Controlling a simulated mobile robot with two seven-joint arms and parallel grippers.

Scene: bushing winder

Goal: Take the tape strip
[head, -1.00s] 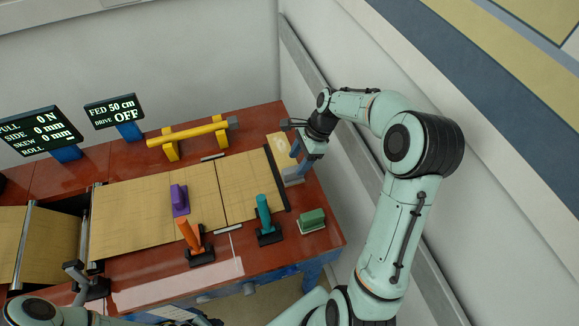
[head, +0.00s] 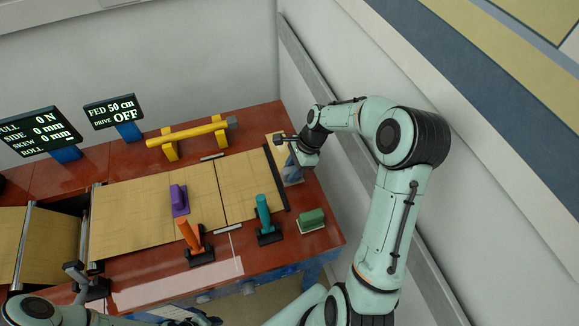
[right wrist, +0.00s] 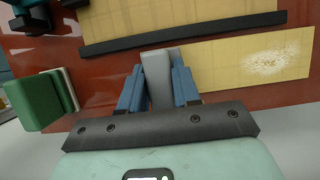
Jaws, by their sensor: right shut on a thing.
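A pale grey strip, which I take to be the tape strip (right wrist: 157,78), stands between the blue fingers of my right gripper (right wrist: 158,62) in the right wrist view. The fingers are shut on it, one at each side. In the head view my right gripper (head: 293,172) is low over the right end of the table, beyond the dark bar, and largely hides the strip.
A green block (head: 312,220) is near the right edge. A teal handle (head: 263,212), an orange handle (head: 188,233) and a purple-handled tool (head: 179,197) stand around the tan sheet (head: 130,215). A yellow roller (head: 187,134) is behind. A wall is close on the right.

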